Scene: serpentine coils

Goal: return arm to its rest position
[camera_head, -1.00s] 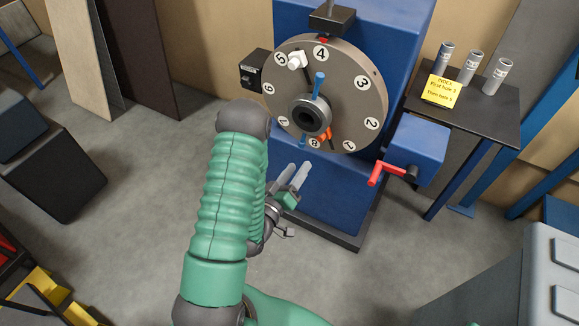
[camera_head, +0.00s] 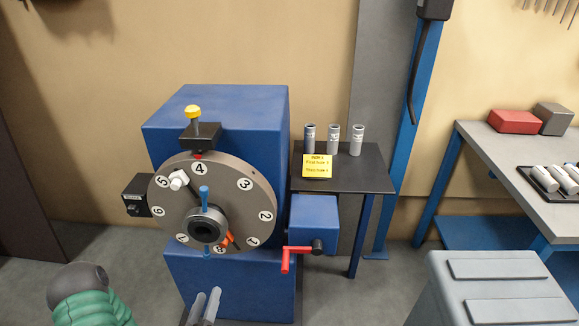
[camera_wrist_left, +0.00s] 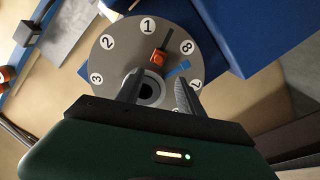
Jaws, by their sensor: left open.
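My left arm shows at the lower left of the head view as a dark joint and green ribbed sleeve. My left gripper's pale fingers (camera_head: 204,306) rise at the bottom edge, in front of the blue machine's base. The left wrist view shows the two dark fingers (camera_wrist_left: 158,92) apart, with nothing between them but the dial's hub behind. The grey numbered dial (camera_head: 258,213) is on the blue machine (camera_head: 225,108). My right gripper is not in view.
A red crank (camera_head: 286,258) sticks out right of the dial. A grey case (camera_head: 495,300) stands at lower right, before a workbench (camera_head: 480,150). Floor is open between machine and case.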

